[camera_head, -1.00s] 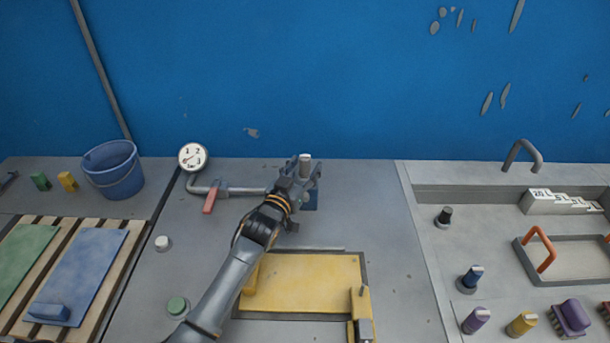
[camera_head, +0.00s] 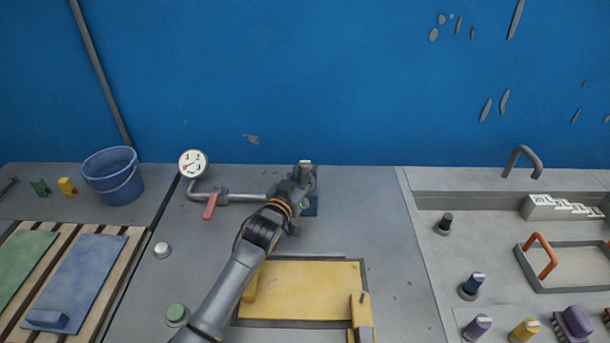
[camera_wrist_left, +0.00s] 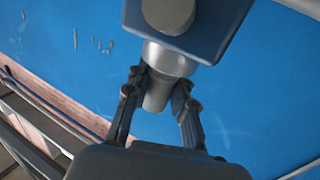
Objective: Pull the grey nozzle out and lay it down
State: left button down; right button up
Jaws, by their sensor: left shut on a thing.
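The grey nozzle (camera_wrist_left: 157,96) shows in the left wrist view as a short grey cylinder below a wider pale collar (camera_wrist_left: 168,59). The collar meets a dark blue block (camera_wrist_left: 218,28) with a grey round part (camera_wrist_left: 168,12) on it. My left gripper (camera_wrist_left: 160,86) is shut on the nozzle, one finger on each side. In the head view my left gripper (camera_head: 302,180) is at the blue block (camera_head: 311,206), at the back of the grey table, and hides most of the nozzle. The nozzle still appears seated at the block. My right gripper is not in view.
A pipe (camera_head: 240,197) with a red lever (camera_head: 210,207) and a gauge (camera_head: 193,163) lies left of the block. A yellow panel in a mould (camera_head: 305,290) is in front. The grey table (camera_head: 380,230) is clear to the right. A blue bucket (camera_head: 113,176) stands at left.

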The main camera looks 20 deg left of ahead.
aim_at(305, 163)
pick_arm(q)
jog(key=shift+r+p, duration=2.1)
jog(key=shift+r, duration=0.25)
notch_tip(305, 163, up, 4)
jog(key=p, duration=0.4)
jog(key=shift+s+d+f, duration=0.1)
jog(key=shift+s+f, duration=0.1)
jog(key=s+d+f, duration=0.2)
jog(key=s, duration=0.6)
jog(key=s+d+f, duration=0.1)
jog(key=s+f, duration=0.1)
jog(key=s, duration=0.6)
jog(key=s+a+r+y, duration=0.1)
jog(key=s, duration=0.6)
jog(key=s+a+r+n+y+b, duration=0.1)
jog(key=s+r, duration=0.1)
jog(key=s, duration=0.5)
jog(key=shift+s+a+r+b, duration=0.15)
jog(key=shift+s+r+b, duration=0.15)
jog(key=shift+s, duration=0.1)
